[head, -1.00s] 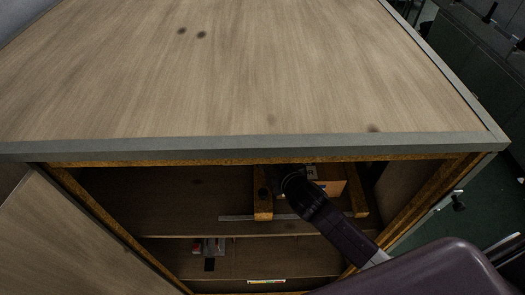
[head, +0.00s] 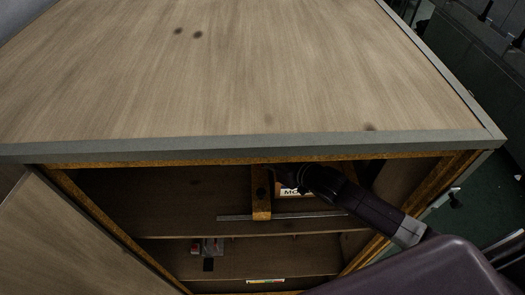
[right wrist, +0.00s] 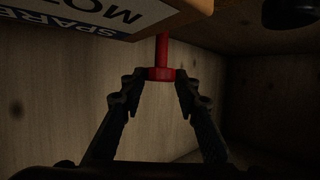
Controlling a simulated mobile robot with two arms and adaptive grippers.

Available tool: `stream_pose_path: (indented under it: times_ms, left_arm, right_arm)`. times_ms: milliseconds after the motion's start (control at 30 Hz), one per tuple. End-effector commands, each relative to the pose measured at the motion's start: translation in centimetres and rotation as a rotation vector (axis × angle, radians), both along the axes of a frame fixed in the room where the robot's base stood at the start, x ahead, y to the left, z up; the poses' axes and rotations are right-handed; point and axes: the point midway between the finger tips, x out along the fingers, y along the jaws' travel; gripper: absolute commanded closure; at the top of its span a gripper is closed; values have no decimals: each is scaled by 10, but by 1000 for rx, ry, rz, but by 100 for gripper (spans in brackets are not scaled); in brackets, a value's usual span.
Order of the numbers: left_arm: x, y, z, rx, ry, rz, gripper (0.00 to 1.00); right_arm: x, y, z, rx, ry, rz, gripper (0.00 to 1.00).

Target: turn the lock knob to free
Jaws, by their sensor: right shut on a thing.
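My right gripper (right wrist: 161,77) has its two fingertips closed on the sides of a red knob (right wrist: 161,73). A red stem rises from the knob to the underside of a wooden box with a printed label (right wrist: 110,14). I take this red piece to be the lock knob, but its marking or turn position cannot be read. In the head view my dark right arm reaches in from the right, and its gripper is at the box inside the cabinet, where the knob is hidden. My left gripper is not in view.
The cabinet top (head: 250,75) overhangs the opening. A wooden upright (head: 261,200) and a metal strip (head: 235,217) sit beside the gripper. A small red and white item (head: 207,247) is on the lower shelf. The left side inside is clear.

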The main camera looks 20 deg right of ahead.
Motion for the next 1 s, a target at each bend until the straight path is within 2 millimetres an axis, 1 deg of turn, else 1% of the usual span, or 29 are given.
stream_pose_path:
  times_ms: [67, 100, 200, 233, 500, 633, 767, 1000]
  left_arm:
    - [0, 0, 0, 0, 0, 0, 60]
    - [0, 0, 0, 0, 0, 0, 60]
    - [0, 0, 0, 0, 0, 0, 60]
    - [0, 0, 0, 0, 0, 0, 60]
    - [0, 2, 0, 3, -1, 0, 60]
    - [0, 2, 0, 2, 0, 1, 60]
    - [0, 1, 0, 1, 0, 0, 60]
    - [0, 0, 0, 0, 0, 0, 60]
  right_arm:
    - [0, 1, 0, 0, 1, 1, 95]
    - [0, 1, 0, 1, 1, 1, 66]
    - [0, 1, 0, 1, 1, 1, 55]
    - [0, 1, 0, 0, 1, 0, 53]
    - [-1, 0, 0, 0, 1, 0, 53]
    - [-7, -3, 2, 0, 2, -1, 53]
    - [-23, -9, 9, 0, 2, 0, 53]
    - [-61, -24, 24, -1, 5, 0, 53]
